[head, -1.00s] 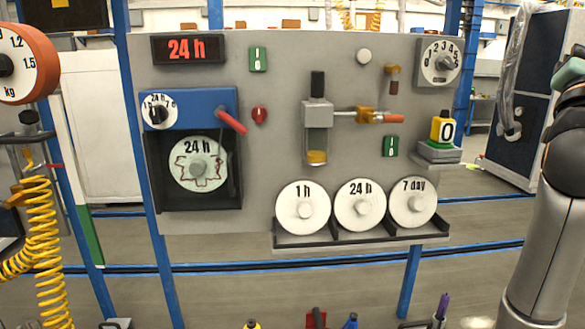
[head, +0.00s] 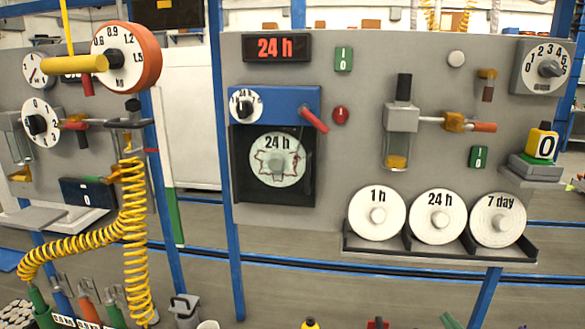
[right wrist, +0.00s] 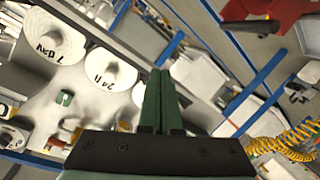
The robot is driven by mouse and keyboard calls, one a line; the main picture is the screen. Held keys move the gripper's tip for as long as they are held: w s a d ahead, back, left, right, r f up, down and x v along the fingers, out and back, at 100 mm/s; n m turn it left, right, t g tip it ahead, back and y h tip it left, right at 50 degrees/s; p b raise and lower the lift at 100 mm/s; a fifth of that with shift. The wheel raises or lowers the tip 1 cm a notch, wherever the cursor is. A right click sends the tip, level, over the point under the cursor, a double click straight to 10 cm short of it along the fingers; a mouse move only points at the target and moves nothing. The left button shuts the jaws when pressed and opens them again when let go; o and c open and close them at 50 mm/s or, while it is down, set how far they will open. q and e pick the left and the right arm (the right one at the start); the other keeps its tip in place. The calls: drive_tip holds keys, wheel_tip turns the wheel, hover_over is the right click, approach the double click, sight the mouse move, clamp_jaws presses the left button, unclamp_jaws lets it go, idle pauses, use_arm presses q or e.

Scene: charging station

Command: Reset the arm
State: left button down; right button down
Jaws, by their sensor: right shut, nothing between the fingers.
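My right gripper (right wrist: 159,76) shows in the right wrist view, with its two green fingers pressed together and nothing between them. It points at blurred, tilted surroundings and touches nothing that I can make out. In the head view a small green piece at the bottom edge may be its fingertips; most of the right arm is out of the picture. My left gripper is in neither view. The grey panel (head: 357,56) in front carries a blue box (head: 285,98) with a red lever (head: 314,119) slanting down to the right.
A black rack (head: 437,257) holds three white discs marked 1 h, 24 h and 7 day. A 24 h disc (head: 277,159) sits in the dark recess. To the left are a coiled yellow hose (head: 136,215) and an orange-rimmed dial (head: 126,57). Open floor shows below the panel.

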drive_tip(key=s+a+f+n+g+y, duration=0.15)
drive_tip(key=s+a+f+g, duration=0.25)
drive_tip(key=s+f, duration=0.8)
drive_tip(key=s+a+f+g+y, duration=0.2)
drive_tip(key=s+a+f+g, duration=0.15)
drive_tip(key=s+f, duration=0.85)
drive_tip(key=w+a+m+t, duration=0.1)
drive_tip(key=a+m, duration=0.4)
drive_tip(key=a, duration=0.6)
drive_tip(key=shift+w+a+r+t+p, duration=0.15)
drive_tip(key=shift+w+r+t+p, duration=0.2)
